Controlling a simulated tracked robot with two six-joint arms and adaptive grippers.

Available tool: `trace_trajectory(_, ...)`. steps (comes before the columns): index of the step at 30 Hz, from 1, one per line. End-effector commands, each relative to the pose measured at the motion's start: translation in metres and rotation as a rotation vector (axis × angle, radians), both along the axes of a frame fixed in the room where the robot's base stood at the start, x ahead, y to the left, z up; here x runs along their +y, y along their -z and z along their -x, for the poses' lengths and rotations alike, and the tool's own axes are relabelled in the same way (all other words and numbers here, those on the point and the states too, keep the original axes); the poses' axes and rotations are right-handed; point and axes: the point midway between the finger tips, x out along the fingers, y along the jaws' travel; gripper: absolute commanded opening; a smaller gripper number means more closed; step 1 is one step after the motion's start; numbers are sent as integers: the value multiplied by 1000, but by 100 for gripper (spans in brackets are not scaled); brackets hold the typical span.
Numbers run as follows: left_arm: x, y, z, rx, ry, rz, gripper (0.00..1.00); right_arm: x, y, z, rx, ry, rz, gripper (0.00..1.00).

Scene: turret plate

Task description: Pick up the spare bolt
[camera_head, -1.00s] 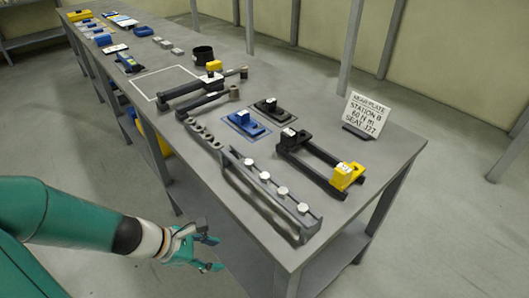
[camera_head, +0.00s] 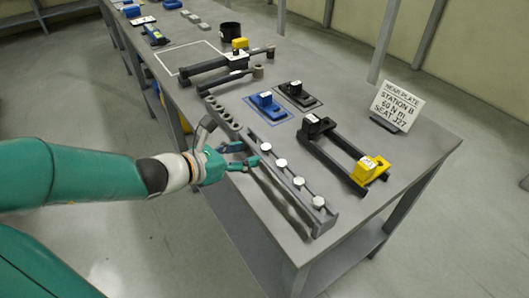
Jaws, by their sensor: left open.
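A long dark rack (camera_head: 290,200) runs along the near edge of the bench. Several bolts with pale heads stand in its near half, among them one nearest my gripper (camera_head: 265,147) and one at the near end (camera_head: 318,201). I cannot tell which is the spare bolt. My left gripper (camera_head: 249,155) is open and empty at the rack's left side, its teal fingers pointing right toward the nearest bolt head. Whether a finger touches the rack is unclear. My right gripper is not in view.
A blue block (camera_head: 267,103) and a black block (camera_head: 296,92) sit right of the rack. A black frame with a yellow block (camera_head: 366,170) lies farther right, near a sign (camera_head: 398,105). A dark tool (camera_head: 215,68) and a black cup (camera_head: 230,31) stand behind.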

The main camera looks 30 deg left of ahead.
Motion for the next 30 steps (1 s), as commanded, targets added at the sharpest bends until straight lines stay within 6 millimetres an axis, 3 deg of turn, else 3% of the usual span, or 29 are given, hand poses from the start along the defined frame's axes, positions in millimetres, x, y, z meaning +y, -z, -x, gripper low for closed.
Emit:
trace_trajectory(10, -6, 9, -26, 1, 3, 1, 54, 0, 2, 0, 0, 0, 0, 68)
trace_trajectory(18, -12, 20, -61, 0, 4, 1, 54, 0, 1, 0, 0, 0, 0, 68)
trace_trajectory(27, -13, 22, -67, -1, 1, 0, 54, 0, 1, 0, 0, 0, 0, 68)
trace_trajectory(28, -13, 22, -67, -1, 1, 0, 54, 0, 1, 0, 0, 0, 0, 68)
trace_trajectory(30, -13, 22, -67, -1, 1, 0, 42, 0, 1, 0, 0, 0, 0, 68)
